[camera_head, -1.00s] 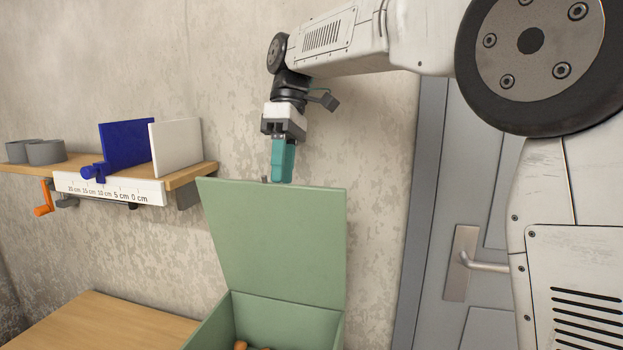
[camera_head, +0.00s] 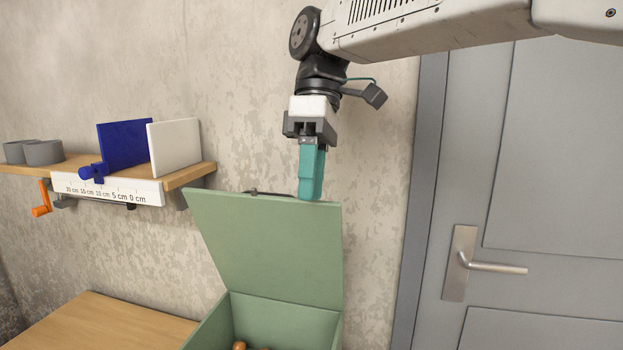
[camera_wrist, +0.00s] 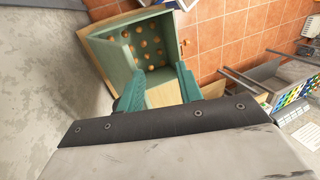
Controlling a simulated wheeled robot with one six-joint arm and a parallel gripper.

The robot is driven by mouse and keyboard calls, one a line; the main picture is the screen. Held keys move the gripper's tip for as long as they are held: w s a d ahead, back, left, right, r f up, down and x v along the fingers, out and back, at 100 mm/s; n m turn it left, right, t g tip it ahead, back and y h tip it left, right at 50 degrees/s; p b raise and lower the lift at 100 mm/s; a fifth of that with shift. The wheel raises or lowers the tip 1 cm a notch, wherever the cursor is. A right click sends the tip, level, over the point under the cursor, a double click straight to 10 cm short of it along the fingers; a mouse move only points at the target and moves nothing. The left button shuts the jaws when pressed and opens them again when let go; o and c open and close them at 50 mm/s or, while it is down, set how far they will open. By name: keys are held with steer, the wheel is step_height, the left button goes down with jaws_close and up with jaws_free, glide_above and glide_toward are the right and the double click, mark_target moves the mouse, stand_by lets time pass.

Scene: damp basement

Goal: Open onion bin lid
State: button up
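The onion bin (camera_head: 290,312) is a green box low in the head view. Its green lid (camera_head: 265,240) stands raised, tilted, with a dark handle (camera_head: 262,193) showing past its top edge. A few brownish onions (camera_head: 239,346) show inside; in the wrist view several onions (camera_wrist: 148,42) lie in the bin. My gripper (camera_head: 311,196) points down at the lid's top edge, right of the handle. Whether it touches the lid I cannot tell. In the wrist view its teal fingers (camera_wrist: 160,88) are apart, with nothing seen held between them.
A wall shelf (camera_head: 190,176) with a blue panel (camera_head: 125,145), a white panel (camera_head: 174,147) and grey rolls (camera_head: 43,152) is at left. A wooden top (camera_head: 110,325) lies below it. A grey door (camera_head: 550,150) with a handle (camera_head: 495,267) is at right.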

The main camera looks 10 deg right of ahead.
steer(key=c, duration=0.4)
steer(key=shift+s+a, duration=0.1)
steer(key=shift+a, duration=0.2)
jaws_close()
steer(key=w+a+r+n+t+h, duration=0.2)
steer(key=a+r+n+t+h, duration=0.15)
steer(key=a+n+t, duration=0.6)
steer(key=w+f+n, duration=0.2)
steer(key=w+d+f+n+h, duration=0.1)
steer(key=w+f+n, duration=0.1)
steer(key=n, duration=0.1)
steer(key=w+d+f+n, duration=0.1)
steer(key=w+f+n, duration=0.2)
steer(key=shift+w+d+n+g, duration=0.1)
steer(key=shift+d+n+g, duration=0.15)
steer(key=shift+g, duration=0.1)
